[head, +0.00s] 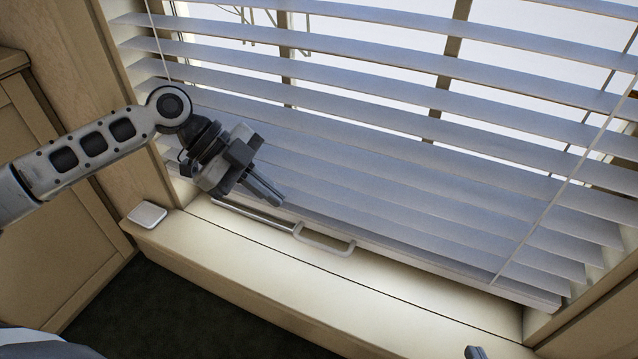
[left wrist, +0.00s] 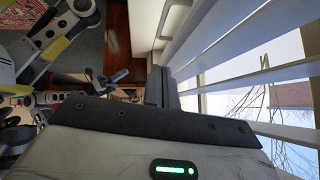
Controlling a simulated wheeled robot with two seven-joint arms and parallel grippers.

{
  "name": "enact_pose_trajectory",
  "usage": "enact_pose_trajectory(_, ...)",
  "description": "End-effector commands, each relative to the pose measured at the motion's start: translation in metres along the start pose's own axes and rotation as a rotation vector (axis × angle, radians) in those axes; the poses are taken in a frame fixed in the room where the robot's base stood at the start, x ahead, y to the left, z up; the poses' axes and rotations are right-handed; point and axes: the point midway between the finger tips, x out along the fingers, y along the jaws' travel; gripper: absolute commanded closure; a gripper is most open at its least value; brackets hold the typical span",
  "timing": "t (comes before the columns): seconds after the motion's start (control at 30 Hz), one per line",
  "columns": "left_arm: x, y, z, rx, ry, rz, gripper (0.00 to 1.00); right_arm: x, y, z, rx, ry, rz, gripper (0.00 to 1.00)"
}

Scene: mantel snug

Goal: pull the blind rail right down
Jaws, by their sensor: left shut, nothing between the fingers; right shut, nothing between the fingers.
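The blind's bottom rail (head: 525,294) hangs low, just above or at the pale window sill; I cannot tell if it touches. A white loop handle (head: 325,249) sticks out at the front of the rail. My left gripper (head: 279,199) is shut and empty, in front of the lower slats, up and left of the handle and apart from it. In the left wrist view its fingers (left wrist: 163,88) are together beside the slats. My right gripper shows only as a dark tip (head: 475,352) at the bottom edge of the head view, away from the blind.
Slats (head: 400,150) fill the window, with a cord (head: 560,190) on the right. A small white square block (head: 147,214) sits at the left end of the sill (head: 260,265). Wooden panelling (head: 85,220) stands at the left. The sill's middle is clear.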

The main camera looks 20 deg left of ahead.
Motion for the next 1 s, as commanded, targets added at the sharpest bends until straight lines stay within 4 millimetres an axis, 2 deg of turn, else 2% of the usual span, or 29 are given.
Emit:
enact_pose_trajectory(0.03,-0.009,0.0,-0.004,0.005,0.005,0.013,1.0,-0.003,0.0,0.0,0.004,-0.017,0.005,1.0)
enact_pose_trajectory(0.13,-0.006,0.001,-0.004,0.012,0.013,0.025,1.0,-0.003,0.001,0.005,0.006,-0.028,0.006,1.0)
enact_pose_trajectory(0.27,0.015,0.002,-0.004,0.014,0.016,0.026,1.0,-0.001,0.001,0.008,0.006,-0.031,0.004,1.0)
enact_pose_trajectory(0.63,0.093,0.003,-0.005,0.014,0.016,0.024,1.0,0.005,0.0,0.016,0.01,-0.044,-0.004,1.0)
enact_pose_trajectory(0.8,0.109,0.004,0.016,0.008,0.013,0.023,1.0,0.011,-0.001,0.022,0.013,-0.056,-0.011,1.0)
enact_pose_trajectory(1.0,0.117,0.003,0.023,0.01,0.013,0.021,1.0,0.013,-0.001,0.025,0.014,-0.064,-0.014,1.0)
